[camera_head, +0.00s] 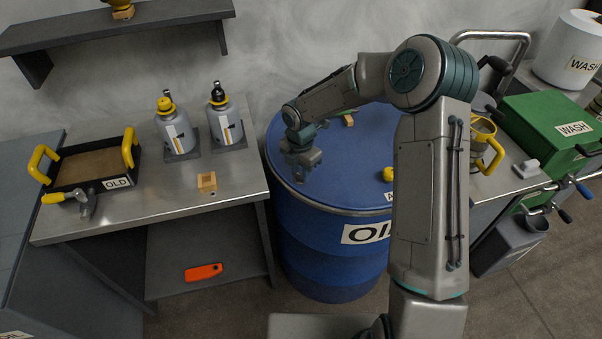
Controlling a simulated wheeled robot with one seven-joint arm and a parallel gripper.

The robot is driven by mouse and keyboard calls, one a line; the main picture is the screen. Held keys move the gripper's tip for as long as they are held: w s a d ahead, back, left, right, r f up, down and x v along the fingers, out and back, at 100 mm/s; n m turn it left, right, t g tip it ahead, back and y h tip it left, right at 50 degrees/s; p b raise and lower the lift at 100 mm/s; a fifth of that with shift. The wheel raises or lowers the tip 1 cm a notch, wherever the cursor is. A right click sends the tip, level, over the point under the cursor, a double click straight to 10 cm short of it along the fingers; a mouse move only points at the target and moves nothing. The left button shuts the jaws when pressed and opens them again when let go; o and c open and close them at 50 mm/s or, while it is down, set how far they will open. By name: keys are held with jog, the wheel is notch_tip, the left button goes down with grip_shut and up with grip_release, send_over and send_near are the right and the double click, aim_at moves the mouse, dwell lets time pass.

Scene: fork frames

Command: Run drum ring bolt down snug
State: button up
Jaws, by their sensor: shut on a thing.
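The blue drum (330,262) with an OIL label stands in the middle, and its ring (350,212) runs around the lid's edge. My gripper (300,176) is low over the left part of the lid, close to the ring. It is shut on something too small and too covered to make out. The ring bolt cannot be told apart in this view. My arm hides the drum's right side.
A yellow piece (388,174) and a small wooden piece (348,120) are on the lid. The left bench (225,180) holds an OLD tray (118,183), two grey bottles (176,128), a wooden block (207,182) and a yellow-handled tool (84,203). A green WASH box (545,115) stands right.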

jog(key=m+b, duration=0.2)
jog(key=m, duration=0.3)
jog(key=shift+a+m, duration=0.1)
jog(key=shift+m, duration=0.2)
jog(key=m+b, duration=0.2)
jog(key=m, duration=0.2)
jog(key=shift+m+b, duration=0.3)
jog(key=m+b, duration=0.2)
jog(key=m, duration=0.2)
jog(key=shift+w+m, duration=0.1)
jog(key=shift+m, duration=0.2)
jog(key=m+b, duration=0.1)
jog(key=m, duration=0.3)
jog(key=shift+r+b, duration=0.1)
jog(key=shift+b, duration=0.2)
jog(key=shift+o, duration=0.2)
jog(key=m+b, duration=0.1)
jog(key=m, duration=0.4)
jog(key=shift+r, duration=0.1)
jog(key=m, duration=0.4)
jog(key=shift+m+b, duration=0.3)
jog(key=shift+b, duration=0.05)
jog(key=shift+c, duration=0.2)
jog(key=m, duration=0.4)
jog(key=shift+m, duration=2)
